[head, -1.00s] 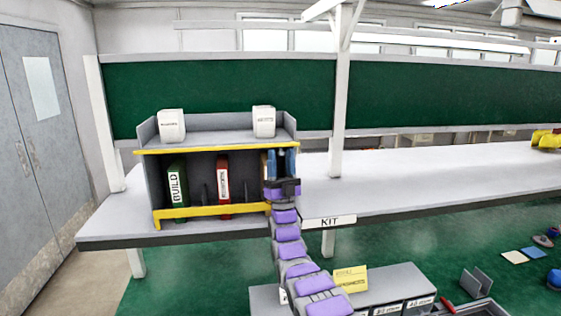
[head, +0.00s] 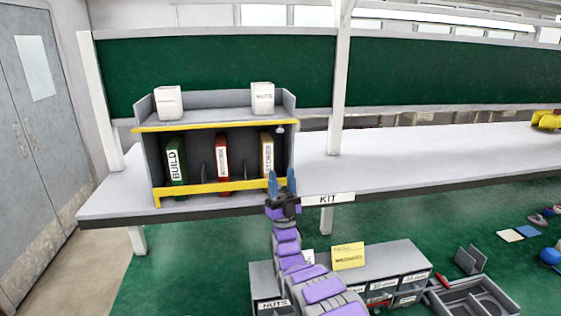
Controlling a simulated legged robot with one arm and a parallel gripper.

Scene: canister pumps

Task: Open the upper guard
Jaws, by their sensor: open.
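A grey shelf unit (head: 146,165) stands on the white bench. A yellow strip (head: 200,126) runs along the front edge of its top shelf, lying flat; it is the upper of two yellow bars. The lower yellow bar (head: 215,187) crosses the front of the bay. My gripper (head: 281,182) is open and empty, with its blue fingers pointing up. In the picture it overlaps the right end of the lower bar, well below the upper strip. I cannot tell whether it touches the bar.
In the bay stand a green binder (head: 175,160), a red binder (head: 222,157) and a tan binder (head: 266,153). Two white bins (head: 168,102) (head: 262,98) sit on top. A grey drawer unit (head: 385,254) stands lower, near my arm.

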